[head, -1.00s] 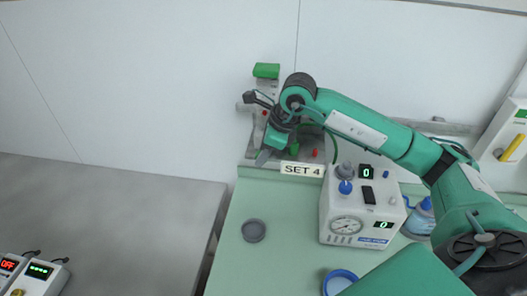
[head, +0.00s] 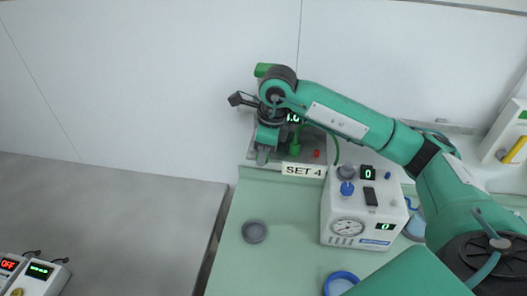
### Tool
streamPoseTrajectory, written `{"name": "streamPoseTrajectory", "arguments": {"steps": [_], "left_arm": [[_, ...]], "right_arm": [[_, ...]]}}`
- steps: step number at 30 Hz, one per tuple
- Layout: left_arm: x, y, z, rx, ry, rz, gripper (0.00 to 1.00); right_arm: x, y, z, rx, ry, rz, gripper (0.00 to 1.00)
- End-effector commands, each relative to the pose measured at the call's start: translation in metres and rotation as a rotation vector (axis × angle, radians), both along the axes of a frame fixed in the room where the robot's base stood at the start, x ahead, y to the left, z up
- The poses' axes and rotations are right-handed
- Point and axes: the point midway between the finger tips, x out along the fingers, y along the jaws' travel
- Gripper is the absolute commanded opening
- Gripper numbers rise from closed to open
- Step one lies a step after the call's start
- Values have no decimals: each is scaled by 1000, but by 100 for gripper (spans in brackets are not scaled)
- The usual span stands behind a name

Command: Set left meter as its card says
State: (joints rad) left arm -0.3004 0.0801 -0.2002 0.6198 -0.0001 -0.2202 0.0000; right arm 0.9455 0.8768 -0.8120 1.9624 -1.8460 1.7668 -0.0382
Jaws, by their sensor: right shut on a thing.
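The left meter on the wall is mostly hidden behind my right arm. Its small lit display (head: 293,118) shows beside my wrist; I read ".0" at its end, and the first digit is unclear. The card (head: 303,170) below it reads "SET 4". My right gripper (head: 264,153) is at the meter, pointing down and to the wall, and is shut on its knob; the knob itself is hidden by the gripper. My left gripper is not in view.
A white machine (head: 345,205) with a gauge and two displays reading 0 stands right of the card on the green counter (head: 285,240). A grey round lid (head: 254,231) and a blue-rimmed cup (head: 340,283) lie in front. Devices (head: 38,275) sit at the lower left.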

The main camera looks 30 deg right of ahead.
Motion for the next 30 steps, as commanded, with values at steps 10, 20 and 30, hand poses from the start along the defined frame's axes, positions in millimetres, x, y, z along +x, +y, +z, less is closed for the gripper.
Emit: {"name": "streamPoseTrajectory", "arguments": {"steps": [10,20,30], "left_arm": [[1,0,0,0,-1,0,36],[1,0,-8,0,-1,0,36],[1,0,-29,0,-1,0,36]], "right_arm": [[-2,1,-2,2,6,4,40],[-2,-2,16,2,-1,1,40],[-10,-10,81,2,-2,4,40]]}}
